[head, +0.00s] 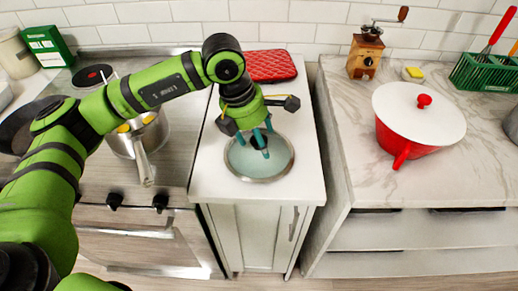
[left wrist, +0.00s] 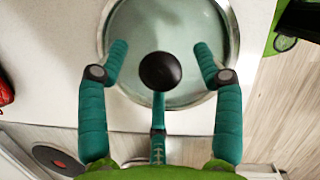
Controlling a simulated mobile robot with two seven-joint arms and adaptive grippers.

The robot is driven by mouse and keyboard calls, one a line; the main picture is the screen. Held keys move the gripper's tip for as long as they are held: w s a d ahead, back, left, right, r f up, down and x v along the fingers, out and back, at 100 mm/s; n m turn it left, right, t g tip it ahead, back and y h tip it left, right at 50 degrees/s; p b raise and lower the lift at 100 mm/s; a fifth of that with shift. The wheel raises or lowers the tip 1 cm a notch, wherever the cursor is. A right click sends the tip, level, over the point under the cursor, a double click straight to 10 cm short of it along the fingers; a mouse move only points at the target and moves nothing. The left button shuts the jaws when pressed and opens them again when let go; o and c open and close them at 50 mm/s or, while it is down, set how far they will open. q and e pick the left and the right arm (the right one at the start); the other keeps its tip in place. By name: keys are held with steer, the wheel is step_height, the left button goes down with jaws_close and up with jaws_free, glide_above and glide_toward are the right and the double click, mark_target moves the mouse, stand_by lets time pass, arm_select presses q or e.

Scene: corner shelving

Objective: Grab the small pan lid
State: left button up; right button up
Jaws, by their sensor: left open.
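The small pan lid (head: 240,163) is a round glass disc with a metal rim and a black knob. It lies on the white countertop between the stove and the right-hand counter. In the left wrist view the lid (left wrist: 170,25) shows from above, with its black knob (left wrist: 161,71) in the middle. My left gripper (head: 262,146) is above the lid, pointing down. Its teal fingers (left wrist: 160,75) are open and spread around the knob, with no clear contact visible. The fingers partly hide the knob in the head view. My right gripper is not in view.
A red patterned item (head: 271,66) lies behind the lid near the wall. A steel pot (head: 152,137) sits on the stove at left. A red pot with a white lid (head: 418,112) and a coffee grinder (head: 366,54) stand on the right counter.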

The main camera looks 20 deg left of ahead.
arm_select(q)
steer(key=shift+s, duration=0.1)
jaws_close()
steer(key=shift+r, duration=0.1)
